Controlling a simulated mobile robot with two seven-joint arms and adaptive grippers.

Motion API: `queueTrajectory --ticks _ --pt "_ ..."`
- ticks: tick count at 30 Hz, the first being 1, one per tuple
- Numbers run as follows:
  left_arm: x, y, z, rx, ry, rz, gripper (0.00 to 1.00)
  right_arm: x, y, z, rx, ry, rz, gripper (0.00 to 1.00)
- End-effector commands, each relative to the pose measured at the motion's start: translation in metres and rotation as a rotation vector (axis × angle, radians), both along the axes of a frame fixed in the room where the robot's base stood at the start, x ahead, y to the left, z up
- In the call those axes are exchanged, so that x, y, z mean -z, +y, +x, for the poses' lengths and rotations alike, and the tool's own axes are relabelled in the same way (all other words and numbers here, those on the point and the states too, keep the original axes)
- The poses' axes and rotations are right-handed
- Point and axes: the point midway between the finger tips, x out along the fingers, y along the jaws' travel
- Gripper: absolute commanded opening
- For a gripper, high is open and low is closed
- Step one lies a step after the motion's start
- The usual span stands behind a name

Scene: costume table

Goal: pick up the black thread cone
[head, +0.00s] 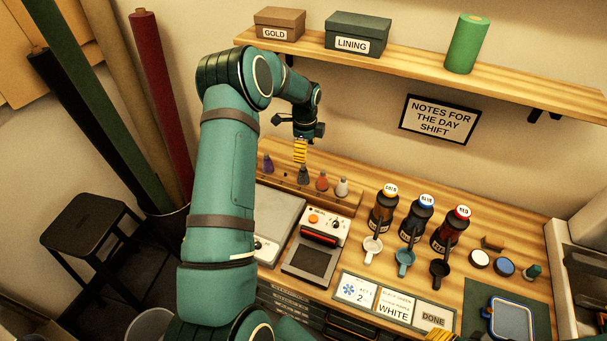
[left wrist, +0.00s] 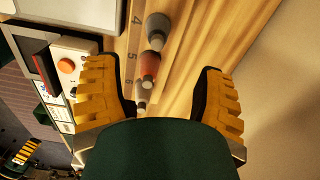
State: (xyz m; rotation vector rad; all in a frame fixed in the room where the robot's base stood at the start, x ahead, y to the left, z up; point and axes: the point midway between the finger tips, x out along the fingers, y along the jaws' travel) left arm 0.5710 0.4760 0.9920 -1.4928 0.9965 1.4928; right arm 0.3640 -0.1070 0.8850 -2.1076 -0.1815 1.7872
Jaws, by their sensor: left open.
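The black thread cone (head: 304,174) looks dark grey and stands upright in a row on the wooden rack at the back of the table. In the left wrist view the dark cone (left wrist: 157,26) is beside the number 4, beyond the fingertips. My left gripper (head: 300,158) points down just above this cone in the head view. In the left wrist view my left gripper (left wrist: 162,72) is open and empty, its yellow fingers wide apart. A small part of my right gripper (left wrist: 26,152) shows at the lower left there; its jaws cannot be made out.
A red cone (head: 322,181) and a white cone (head: 342,187) stand right of the dark one, a purple cone (head: 268,164) to its left. A device with an orange knob (head: 318,228) is in front. The shelf (head: 400,68) and wall are behind.

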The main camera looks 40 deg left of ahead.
Motion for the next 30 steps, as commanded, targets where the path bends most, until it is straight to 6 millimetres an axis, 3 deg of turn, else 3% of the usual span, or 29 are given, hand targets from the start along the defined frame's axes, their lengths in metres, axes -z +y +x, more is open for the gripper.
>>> queueTrajectory --ticks 4,14,22,30 --pt "0.026 0.0 -0.001 -0.001 0.003 0.0 0.69 0.0 0.0 0.0 -0.001 0.0 0.0 0.47" --pt "0.046 0.0 -0.002 -0.001 0.001 0.001 0.69 -0.002 0.0 0.0 -0.001 -0.001 0.001 0.47" --pt "0.083 0.0 -0.006 0.0 0.001 0.001 0.69 -0.006 0.0 0.0 -0.001 -0.001 0.001 0.47" --pt "0.09 0.001 -0.006 -0.001 -0.001 0.001 0.69 -0.006 0.0 0.0 -0.001 -0.001 0.002 0.47"
